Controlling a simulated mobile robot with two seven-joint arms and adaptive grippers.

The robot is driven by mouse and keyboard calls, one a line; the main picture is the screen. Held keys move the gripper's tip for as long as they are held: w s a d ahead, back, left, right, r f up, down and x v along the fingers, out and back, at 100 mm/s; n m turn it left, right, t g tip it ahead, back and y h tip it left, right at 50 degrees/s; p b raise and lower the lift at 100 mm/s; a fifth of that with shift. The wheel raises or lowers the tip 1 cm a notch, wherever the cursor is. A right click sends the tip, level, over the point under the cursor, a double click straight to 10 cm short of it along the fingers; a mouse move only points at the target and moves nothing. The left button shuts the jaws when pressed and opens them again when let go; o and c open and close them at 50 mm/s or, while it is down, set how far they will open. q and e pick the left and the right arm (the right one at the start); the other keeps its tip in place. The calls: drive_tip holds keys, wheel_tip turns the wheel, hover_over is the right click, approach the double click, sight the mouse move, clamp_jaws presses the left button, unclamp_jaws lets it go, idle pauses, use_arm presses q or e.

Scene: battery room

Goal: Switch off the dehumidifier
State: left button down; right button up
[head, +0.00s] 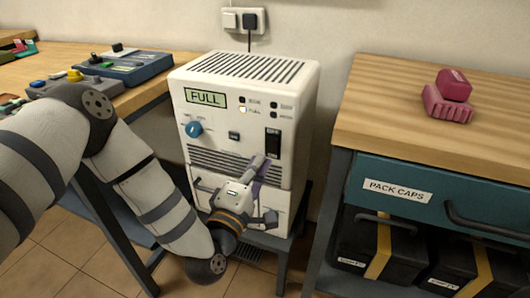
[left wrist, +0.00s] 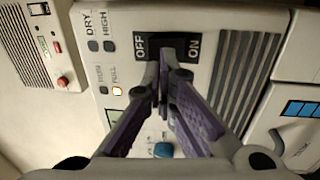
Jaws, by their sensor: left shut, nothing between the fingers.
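The white dehumidifier (head: 303,115) stands between two benches, its display (head: 205,97) reading FULL. A blue knob (head: 193,129) is on its front. The dark rocker switch (head: 272,143) is at the right of the front. In the left wrist view the switch (left wrist: 180,47) lies sideways, marked OFF on the left and ON on the right. Which side is pressed in, I cannot tell. My left gripper (head: 262,165) is shut and empty, its tips just at the switch's edge near the middle in the left wrist view (left wrist: 164,78). Contact is unclear. My right gripper is not in view.
A wall outlet with a plug (head: 249,20) is above the dehumidifier. The right bench (head: 390,95) carries a red object (head: 449,95) above a PACK CAPS drawer (head: 420,190). Devices (head: 125,66) lie on the left bench. A box with a red button (left wrist: 63,82) shows in the wrist view.

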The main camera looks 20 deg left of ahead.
sight(270, 144)
use_arm(q)
drive_tip(key=w, duration=0.4)
drive_tip(key=shift+d+r, duration=0.1)
drive_tip(key=shift+r, duration=0.15)
